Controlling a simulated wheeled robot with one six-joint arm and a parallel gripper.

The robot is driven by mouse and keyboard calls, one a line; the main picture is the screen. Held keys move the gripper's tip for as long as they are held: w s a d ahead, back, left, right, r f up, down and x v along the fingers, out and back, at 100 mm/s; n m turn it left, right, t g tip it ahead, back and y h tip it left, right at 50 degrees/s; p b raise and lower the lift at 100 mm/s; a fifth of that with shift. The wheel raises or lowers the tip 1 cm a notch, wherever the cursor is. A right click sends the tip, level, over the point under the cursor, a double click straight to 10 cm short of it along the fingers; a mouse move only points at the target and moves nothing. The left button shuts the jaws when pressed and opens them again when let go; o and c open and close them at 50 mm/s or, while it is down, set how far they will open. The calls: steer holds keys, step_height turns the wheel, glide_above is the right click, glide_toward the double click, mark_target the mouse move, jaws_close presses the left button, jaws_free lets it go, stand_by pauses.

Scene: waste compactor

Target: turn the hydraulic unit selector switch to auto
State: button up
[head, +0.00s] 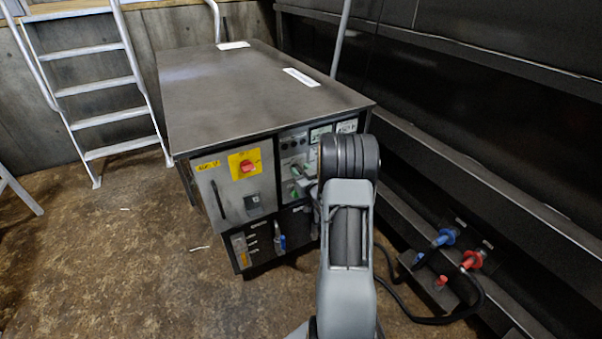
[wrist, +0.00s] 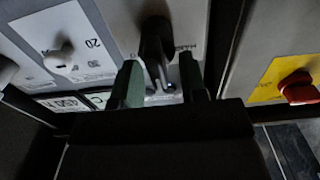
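The hydraulic unit (head: 250,95) is a dark box-shaped cabinet with a control panel on its front. In the wrist view, a black selector switch (wrist: 155,38) stands out from a grey panel, with partly covered lettering beside it. My gripper (wrist: 160,82) is open, with one greenish finger on each side of the black switch handle. Gaps show between the handle and both fingers, so I cannot see contact. In the head view, my arm hides part of the panel, and the switch cannot be made out there. The switch's exact setting is not readable.
A red rotary switch on a yellow plate (head: 246,165) sits left of my gripper in the head view. A white knob (wrist: 60,53) is on a numbered plate nearby. Blue (head: 445,237) and red (head: 473,260) hose couplings are at right. A ladder (head: 100,85) stands at left.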

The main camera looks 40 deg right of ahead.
steer(key=shift+c, duration=0.4)
steer(key=c, duration=0.5)
steer(key=m, duration=0.4)
steer(key=shift+d+f, duration=0.1)
steer(key=shift+d, duration=0.25)
steer(key=shift+s+d+f+m, duration=0.1)
steer(key=shift+d+m, duration=0.05)
steer(key=shift+m, duration=1.05)
steer(key=shift+d+f+m, duration=0.1)
steer(key=shift+d+m, duration=0.05)
steer(key=shift+m, duration=1.05)
